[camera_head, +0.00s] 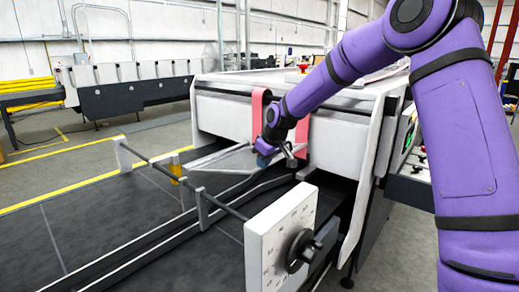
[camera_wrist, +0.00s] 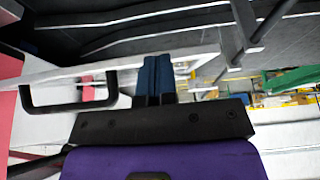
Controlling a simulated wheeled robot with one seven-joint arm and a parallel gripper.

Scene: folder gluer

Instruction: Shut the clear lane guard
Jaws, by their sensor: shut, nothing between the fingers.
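The clear lane guard (camera_head: 222,160) is a see-through panel with a pale frame at the mouth of the white machine, over the dark lane. It looks slanted; I cannot tell its exact angle. In the wrist view its pale frame (camera_wrist: 205,55) crosses behind my fingers, with a black bar handle (camera_wrist: 72,107) to their left. My gripper (camera_head: 264,160) is at the guard's right part in the head view. Its blue fingertips (camera_wrist: 155,62) are together with nothing between them. They overlap the frame in the picture; I cannot tell whether they touch it.
A dark bar (camera_head: 165,172) on posts crosses the lane, ending at a white plate (camera_head: 282,230) with a black knob (camera_head: 301,250). Pink belts (camera_head: 257,112) hang at the machine front (camera_head: 225,115). The dark lane bed (camera_head: 110,225) is clear at the left.

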